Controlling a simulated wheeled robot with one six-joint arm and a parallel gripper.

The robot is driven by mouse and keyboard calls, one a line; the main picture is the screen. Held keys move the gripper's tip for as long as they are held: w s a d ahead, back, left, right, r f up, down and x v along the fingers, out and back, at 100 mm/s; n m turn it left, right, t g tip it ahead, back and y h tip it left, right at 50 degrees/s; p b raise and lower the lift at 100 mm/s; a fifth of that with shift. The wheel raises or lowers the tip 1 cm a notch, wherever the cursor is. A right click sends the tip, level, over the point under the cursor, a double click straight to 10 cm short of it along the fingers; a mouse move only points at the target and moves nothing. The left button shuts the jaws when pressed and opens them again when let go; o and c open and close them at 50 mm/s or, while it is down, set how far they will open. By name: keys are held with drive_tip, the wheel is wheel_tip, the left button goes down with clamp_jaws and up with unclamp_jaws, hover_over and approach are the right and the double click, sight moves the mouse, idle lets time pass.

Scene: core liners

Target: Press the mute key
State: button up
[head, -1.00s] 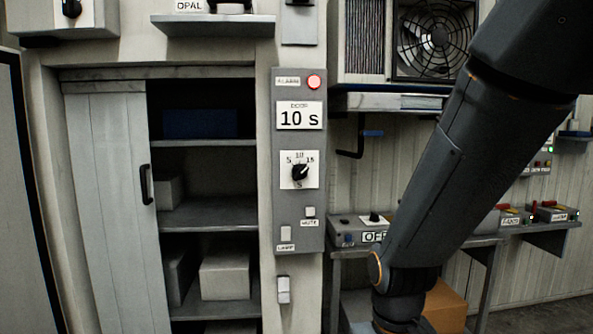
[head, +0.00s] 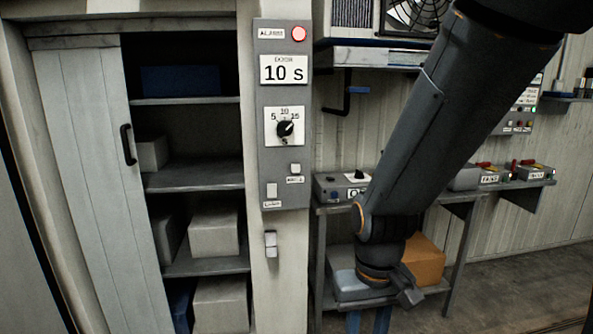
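The mute key (head: 295,168) is a small pale square key low on the right of a grey alarm panel (head: 264,150), with a small label (head: 295,180) under it. The panel also carries a lit red alarm lamp (head: 299,34), a "10 s" door display (head: 284,69), a black rotary knob (head: 285,128) and a larger pale key at lower left (head: 271,190). My gripper (head: 408,297) hangs at the end of my arm, low and to the right of the panel, well apart from the mute key. Its fingers are too small and dark to tell whether they are open.
A cabinet with a sliding door (head: 85,170) and boxed shelves stands at left. A switch (head: 270,243) sits below the panel.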

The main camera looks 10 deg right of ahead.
clamp_jaws()
idle(1.5)
